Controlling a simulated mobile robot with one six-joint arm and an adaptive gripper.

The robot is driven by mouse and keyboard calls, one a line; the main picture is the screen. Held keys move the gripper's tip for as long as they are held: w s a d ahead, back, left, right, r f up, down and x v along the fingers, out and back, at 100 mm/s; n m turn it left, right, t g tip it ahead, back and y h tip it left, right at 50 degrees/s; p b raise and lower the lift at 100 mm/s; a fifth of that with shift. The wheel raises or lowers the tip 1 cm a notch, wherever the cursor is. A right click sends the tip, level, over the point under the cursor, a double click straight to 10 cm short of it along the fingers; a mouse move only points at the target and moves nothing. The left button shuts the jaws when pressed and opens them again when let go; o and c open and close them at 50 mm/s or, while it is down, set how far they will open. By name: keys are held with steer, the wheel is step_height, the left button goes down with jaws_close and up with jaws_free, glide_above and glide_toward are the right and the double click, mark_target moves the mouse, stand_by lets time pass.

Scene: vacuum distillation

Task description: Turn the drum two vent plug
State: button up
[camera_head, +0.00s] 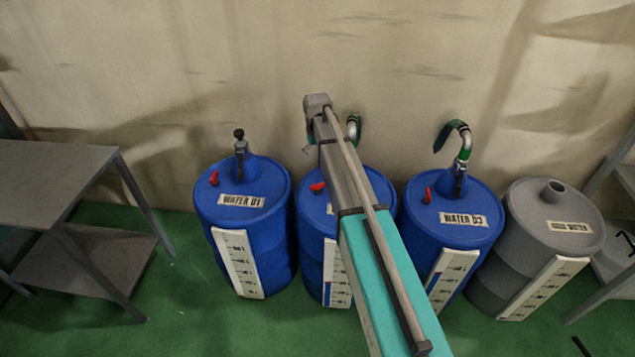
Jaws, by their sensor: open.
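The second blue drum (310,240) stands in the middle of the row, and my arm crosses in front of its right part. A small red plug (318,187) shows on its top at the left, beside my arm. The drum's label is mostly covered. My arm (345,190) reaches from the lower right up over this drum, and its far end (317,104) is above and behind the drum top. My gripper's fingers are hidden by the arm, so their distance from the plug cannot be seen.
Blue drums WATER 01 (241,220) and WATER 03 (455,225) flank it, each with a red plug and top fittings. A curved pipe (354,126) rises behind my arm. A grey drum (555,225) stands right. A grey table (50,170) stands left. The wall is close behind.

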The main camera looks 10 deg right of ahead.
mark_target(318, 186)
steer(key=shift+d+f, duration=0.2)
step_height(318, 186, down, 13)
steer(key=b, duration=1.3)
steer(key=shift+f+b, duration=0.15)
steer(key=shift+b, duration=0.25)
steer(key=c, duration=0.8)
steer(key=shift+a, duration=0.2)
steer(key=shift+d, duration=0.1)
